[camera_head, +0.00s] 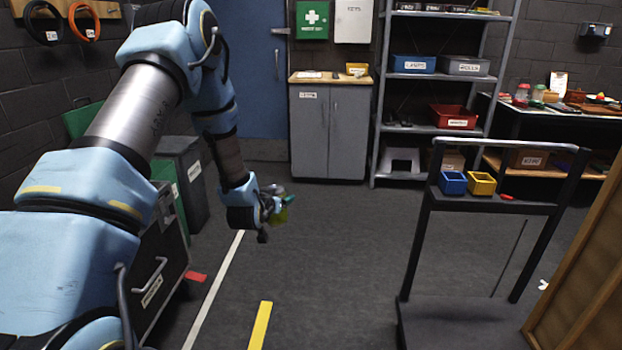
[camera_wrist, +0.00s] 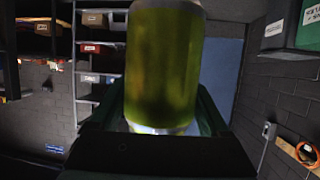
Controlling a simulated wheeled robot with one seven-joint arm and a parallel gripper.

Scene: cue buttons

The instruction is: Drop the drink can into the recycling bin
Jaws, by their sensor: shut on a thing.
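The drink can is yellow-green and fills the upper middle of the wrist view (camera_wrist: 163,65). In the head view it shows small and partly hidden (camera_head: 281,216). My gripper (camera_head: 272,205) is shut on it, held in the air over open floor. A green bin with a white label (camera_head: 181,220) stands at the left, partly hidden by my arm, left of my gripper and apart from it. A dark grey bin (camera_head: 190,175) with a label stands beside it. I cannot read either label.
A grey cabinet (camera_head: 330,130) and a shelf rack (camera_head: 428,100) stand at the back. A black cart (camera_head: 455,205) with a blue box (camera_head: 453,183) and a yellow box (camera_head: 482,183) stands at the right. A dark case (camera_head: 150,270) is at the left. The middle floor is clear.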

